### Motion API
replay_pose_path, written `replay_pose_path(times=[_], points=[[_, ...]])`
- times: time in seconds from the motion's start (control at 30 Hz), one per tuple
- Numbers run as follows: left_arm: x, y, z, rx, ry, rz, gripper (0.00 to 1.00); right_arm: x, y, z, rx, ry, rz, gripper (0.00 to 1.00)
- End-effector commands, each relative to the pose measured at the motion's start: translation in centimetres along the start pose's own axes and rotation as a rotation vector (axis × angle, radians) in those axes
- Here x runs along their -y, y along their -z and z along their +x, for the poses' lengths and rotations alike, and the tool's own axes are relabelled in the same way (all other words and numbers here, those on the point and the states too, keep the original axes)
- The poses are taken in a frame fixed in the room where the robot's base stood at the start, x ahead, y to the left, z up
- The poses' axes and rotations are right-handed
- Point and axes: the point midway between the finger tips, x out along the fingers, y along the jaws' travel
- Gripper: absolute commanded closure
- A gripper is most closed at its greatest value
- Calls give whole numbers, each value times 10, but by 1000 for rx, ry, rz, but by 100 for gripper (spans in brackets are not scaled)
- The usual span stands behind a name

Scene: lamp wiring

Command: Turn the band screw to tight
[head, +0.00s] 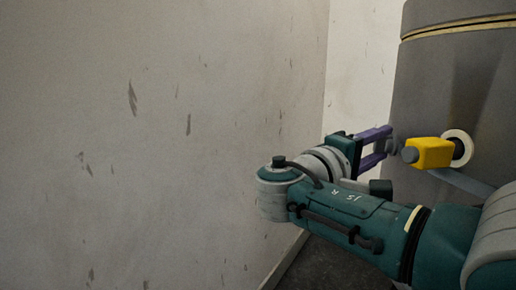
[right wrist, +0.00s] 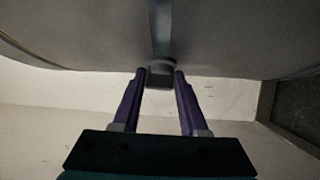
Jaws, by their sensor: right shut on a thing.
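The band screw (right wrist: 160,75) is a small dark grey block at the end of a grey strap, the band (right wrist: 160,30), on a large grey rounded body. My right gripper (right wrist: 160,78) has its purple fingers on either side of the screw, shut on it. In the head view the right gripper (head: 390,142) reaches the side of the grey body (head: 425,85), and a grey piece shows at its fingertips. The band (head: 462,182) also shows there, running to the right below a yellow box. I cannot read how tight the screw is. My left gripper is not in view.
The yellow box (head: 432,152) with a grey knob (head: 410,154) sits close right of the right fingertips, before a pale ring (head: 462,146). A scuffed pale wall (head: 160,140) fills the left. Dark floor (head: 335,262) shows below my right arm.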

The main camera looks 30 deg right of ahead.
Motion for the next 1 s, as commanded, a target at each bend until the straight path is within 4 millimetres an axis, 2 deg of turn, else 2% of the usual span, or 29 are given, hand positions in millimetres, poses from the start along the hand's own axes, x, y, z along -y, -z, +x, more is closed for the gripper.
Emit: replay_pose_path(times=[0.47, 0.5, 0.7, 1.0], points=[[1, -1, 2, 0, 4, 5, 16, -4, 0, 0, 1, -20, 13, 100], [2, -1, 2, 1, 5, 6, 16, -4, 0, 0, 1, -19, 13, 53], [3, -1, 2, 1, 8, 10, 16, -2, 0, 0, 1, -16, 12, 30], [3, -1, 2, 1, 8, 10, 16, -1, 0, -2, 0, -12, 10, 29]])
